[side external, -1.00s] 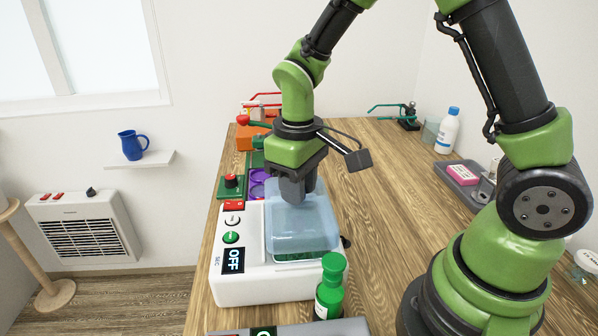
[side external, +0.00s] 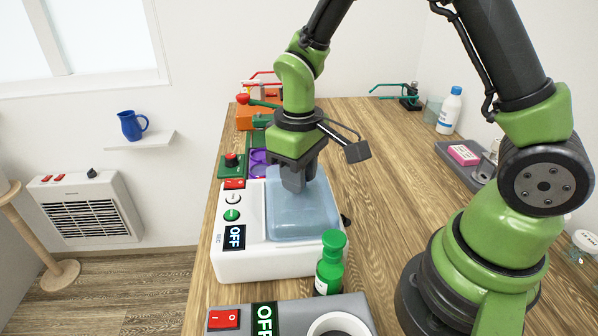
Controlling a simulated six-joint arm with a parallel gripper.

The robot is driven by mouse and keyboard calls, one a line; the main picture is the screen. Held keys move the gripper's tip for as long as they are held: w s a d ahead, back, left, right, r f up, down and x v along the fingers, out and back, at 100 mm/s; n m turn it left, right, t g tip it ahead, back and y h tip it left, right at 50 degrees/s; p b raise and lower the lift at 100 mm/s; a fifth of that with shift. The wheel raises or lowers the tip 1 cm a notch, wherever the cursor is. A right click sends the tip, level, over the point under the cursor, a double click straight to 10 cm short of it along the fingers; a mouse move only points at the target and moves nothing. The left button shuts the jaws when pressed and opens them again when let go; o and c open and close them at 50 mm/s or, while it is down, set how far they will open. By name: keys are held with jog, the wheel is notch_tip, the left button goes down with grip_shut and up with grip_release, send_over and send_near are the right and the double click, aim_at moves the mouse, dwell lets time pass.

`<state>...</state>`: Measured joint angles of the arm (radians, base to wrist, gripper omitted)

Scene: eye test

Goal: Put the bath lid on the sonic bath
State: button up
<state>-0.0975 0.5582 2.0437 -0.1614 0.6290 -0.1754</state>
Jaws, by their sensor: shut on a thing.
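The sonic bath (side external: 265,264) is a white box with red, white and green controls and a display reading OFF on its left part. The bath lid (side external: 303,218) is translucent pale blue and lies over the basin opening of the bath. It looks level and lined up with the opening; whether it rests fully on the rim I cannot tell. My gripper (side external: 294,186) points down from above and is shut on the lid's top. The part it grips is hidden by the fingers.
A green bottle (side external: 330,263) stands close to the bath's front right corner. A grey device (side external: 285,312) with an OFF display is in front.

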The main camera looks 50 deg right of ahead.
jog(key=shift+f, duration=0.25)
jog(key=o, duration=1.3)
jog(key=shift+o, duration=0.2)
jog(key=shift+r, duration=0.1)
jog(key=shift+r, duration=2.9)
